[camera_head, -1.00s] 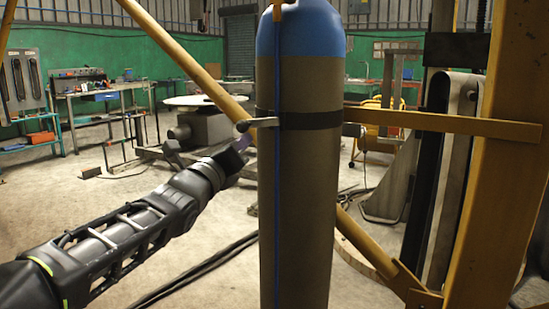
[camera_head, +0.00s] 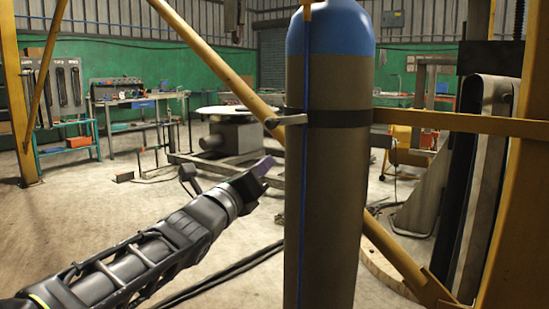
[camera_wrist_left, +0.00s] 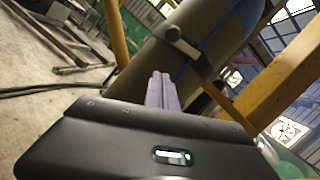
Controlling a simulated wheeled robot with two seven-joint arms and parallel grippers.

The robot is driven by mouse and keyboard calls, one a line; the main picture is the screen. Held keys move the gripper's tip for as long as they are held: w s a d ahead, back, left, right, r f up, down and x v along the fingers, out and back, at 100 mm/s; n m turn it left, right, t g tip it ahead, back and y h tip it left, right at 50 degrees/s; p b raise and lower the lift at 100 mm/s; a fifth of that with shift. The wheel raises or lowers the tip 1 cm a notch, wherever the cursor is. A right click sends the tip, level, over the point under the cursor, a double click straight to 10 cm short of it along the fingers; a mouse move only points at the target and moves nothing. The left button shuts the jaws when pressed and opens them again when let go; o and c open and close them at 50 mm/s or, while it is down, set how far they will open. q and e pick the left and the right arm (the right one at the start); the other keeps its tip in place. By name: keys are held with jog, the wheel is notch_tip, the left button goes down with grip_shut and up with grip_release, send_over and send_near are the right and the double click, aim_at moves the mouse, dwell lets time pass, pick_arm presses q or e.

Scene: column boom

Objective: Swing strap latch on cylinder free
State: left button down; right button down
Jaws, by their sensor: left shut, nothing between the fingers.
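A tall cylinder (camera_head: 325,200) with a grey-brown body and blue top stands upright in the middle of the head view. A dark strap (camera_head: 342,117) runs around its upper body. My right gripper is in neither view.
A yellow horizontal beam (camera_head: 450,122) joins the cylinder area to a thick yellow column (camera_head: 515,200) at right. A yellow diagonal brace (camera_head: 215,62) passes behind the cylinder. A blue hose (camera_head: 304,200) runs down the cylinder's front. Workbenches stand far back; floor at left is open.

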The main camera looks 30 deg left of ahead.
pick_arm(q)
jog(key=v, duration=0.5)
jog(key=shift+d, duration=0.15)
jog(key=shift+w, duration=0.1)
